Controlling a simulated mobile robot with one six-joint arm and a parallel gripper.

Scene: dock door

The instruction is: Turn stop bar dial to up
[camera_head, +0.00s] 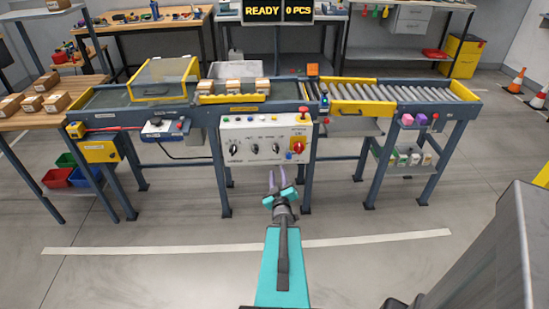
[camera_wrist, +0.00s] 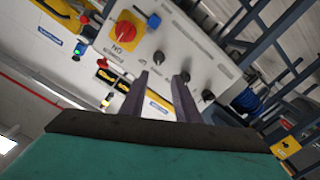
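A white control panel (camera_head: 267,135) on the front of the conveyor line carries a row of black dials, at left (camera_head: 233,148), middle (camera_head: 254,148) and right (camera_head: 276,148). Their labels are too small to read, so I cannot tell which is the stop bar dial or how it points. My gripper (camera_head: 277,172) is in front of and below the panel, apart from it. In the wrist view my gripper (camera_wrist: 160,80) has its two fingers spread with nothing between them. One black dial (camera_wrist: 158,57) shows just beyond the fingertips and another black dial (camera_wrist: 208,96) to their right.
A red rotary switch (camera_head: 298,147) on a yellow plate sits right of the dials, also in the wrist view (camera_wrist: 126,31). A red button (camera_head: 303,109) stands above the panel. Roller conveyor (camera_head: 430,92) lies right. The floor before the panel is clear.

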